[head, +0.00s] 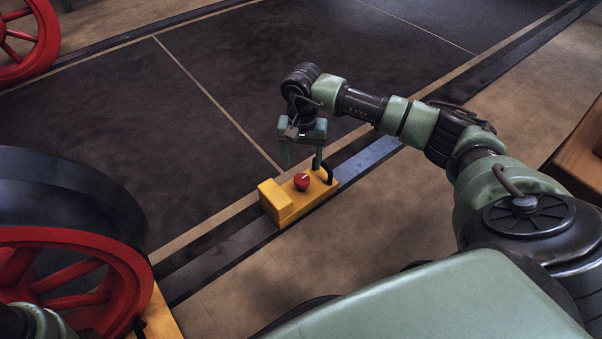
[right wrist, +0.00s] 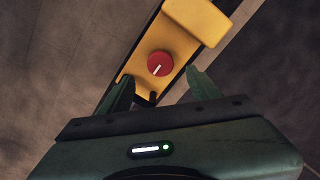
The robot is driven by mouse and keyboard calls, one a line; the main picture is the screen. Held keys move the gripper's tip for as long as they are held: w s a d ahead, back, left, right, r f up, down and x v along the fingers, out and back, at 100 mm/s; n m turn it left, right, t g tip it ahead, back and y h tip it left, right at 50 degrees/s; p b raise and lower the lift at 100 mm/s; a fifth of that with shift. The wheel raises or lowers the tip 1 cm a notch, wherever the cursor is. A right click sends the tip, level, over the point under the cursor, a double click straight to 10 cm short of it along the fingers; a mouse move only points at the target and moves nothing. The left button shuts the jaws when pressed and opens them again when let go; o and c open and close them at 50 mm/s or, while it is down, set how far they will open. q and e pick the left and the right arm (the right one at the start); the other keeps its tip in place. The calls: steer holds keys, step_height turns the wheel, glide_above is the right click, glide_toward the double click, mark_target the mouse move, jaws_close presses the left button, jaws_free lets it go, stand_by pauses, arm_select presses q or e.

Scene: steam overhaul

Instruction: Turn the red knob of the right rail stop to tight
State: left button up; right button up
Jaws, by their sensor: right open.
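The right rail stop (head: 281,203) is a yellow block on the dark rail, with a raised end at the left and a black handle (head: 326,170). Its red knob (head: 302,182) sits on the low part between them. In the right wrist view the red knob (right wrist: 160,63) shows a white pointer line, and the yellow body (right wrist: 195,20) runs under it. My right gripper (head: 302,161) is open and empty, pointing down above the stop's handle end. In the wrist view its fingertips (right wrist: 160,84) are apart, just short of the knob. My left gripper is not seen.
A large red-spoked wheel (head: 120,262) with a black tyre stands at the left, near a yellow piece (head: 160,315). Another red wheel (head: 22,45) is at the far left. The dark floor (head: 150,120) beyond the rail is clear. A brown block (head: 578,160) is at the right edge.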

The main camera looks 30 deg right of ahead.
mark_target(302, 178)
step_height(302, 178, down, 8)
steer(key=b, duration=0.5)
steer(key=shift+r, duration=0.25)
steer(key=shift+r, duration=0.1)
